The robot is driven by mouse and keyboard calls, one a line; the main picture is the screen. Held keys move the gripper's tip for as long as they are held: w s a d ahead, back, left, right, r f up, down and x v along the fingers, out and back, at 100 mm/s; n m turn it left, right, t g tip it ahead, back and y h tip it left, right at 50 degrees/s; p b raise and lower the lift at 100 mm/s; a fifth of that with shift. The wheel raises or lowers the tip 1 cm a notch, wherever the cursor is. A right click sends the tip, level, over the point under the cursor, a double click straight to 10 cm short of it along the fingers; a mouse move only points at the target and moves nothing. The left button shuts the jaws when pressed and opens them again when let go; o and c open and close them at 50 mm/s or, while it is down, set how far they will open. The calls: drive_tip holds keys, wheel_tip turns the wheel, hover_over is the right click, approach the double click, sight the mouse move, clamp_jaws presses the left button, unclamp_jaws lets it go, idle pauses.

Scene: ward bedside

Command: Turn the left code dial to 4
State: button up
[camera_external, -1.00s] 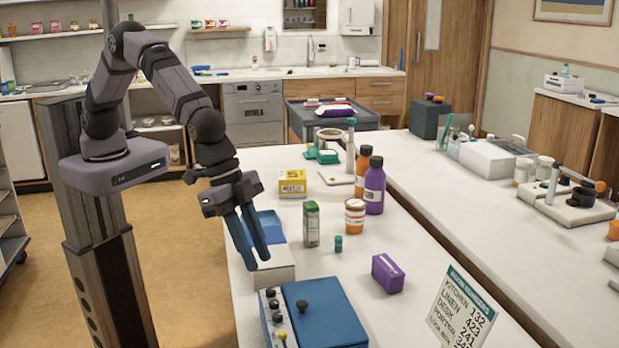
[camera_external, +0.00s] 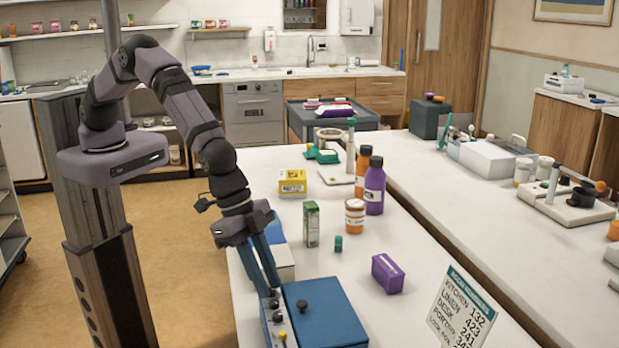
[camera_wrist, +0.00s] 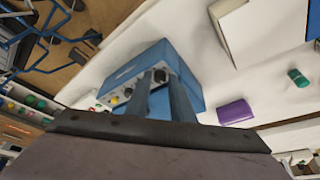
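A lockbox with a blue lid (camera_external: 325,318) and a grey front panel stands at the near edge of the counter. The panel carries a row of dark dials and a yellow-tipped piece (camera_external: 282,335). The dial at the far end of the row (camera_external: 270,293) is partly hidden by my fingers; the middle dial (camera_external: 274,304) and near dial (camera_external: 278,317) are clear. My gripper (camera_external: 272,287) points down at the far-end dial. In the wrist view, its two fingers are apart, with the dark dial (camera_wrist: 160,75) between their tips. I cannot tell whether they touch it, or read any dial's number.
A white box (camera_external: 285,262) with blue on top stands just behind the lockbox. A purple box (camera_external: 387,273) and a number sign (camera_external: 460,312) are to the right. A green carton (camera_external: 311,224) and several bottles stand farther back.

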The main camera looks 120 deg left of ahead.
clamp_jaws()
drive_tip(key=shift+a+m, duration=0.1)
drive_tip(key=shift+m, duration=0.3)
drive_tip(key=shift+a+f+m+h+b, duration=0.1)
drive_tip(key=shift+m+h+b, duration=0.4)
drive_tip(key=shift+m+b, duration=0.3)
drive_tip(key=m+b, duration=0.2)
drive_tip(key=b, duration=0.1)
drive_tip(key=m+h+b, duration=0.1)
drive_tip(key=shift+w+a+f+g, duration=0.15)
drive_tip(key=shift+f+g, duration=0.1)
drive_tip(key=shift+g, duration=0.05)
drive_tip(key=m+b, duration=0.1)
drive_tip(key=m+h+b, duration=0.1)
drive_tip(key=b, duration=0.1)
drive_tip(key=shift+w+a+r+m+g, duration=0.1)
drive_tip(key=shift+r+m+g, duration=0.05)
drive_tip(key=shift+m+g, duration=0.2)
drive_tip(key=shift+r+m+g+h+b, duration=0.1)
drive_tip(key=shift+m+g+h+b, duration=0.15)
drive_tip(key=shift+m, duration=0.45)
drive_tip(key=shift+r+m+h+b, duration=0.15)
drive_tip(key=shift+m+b, duration=0.15)
drive_tip(key=shift+m, duration=0.35)
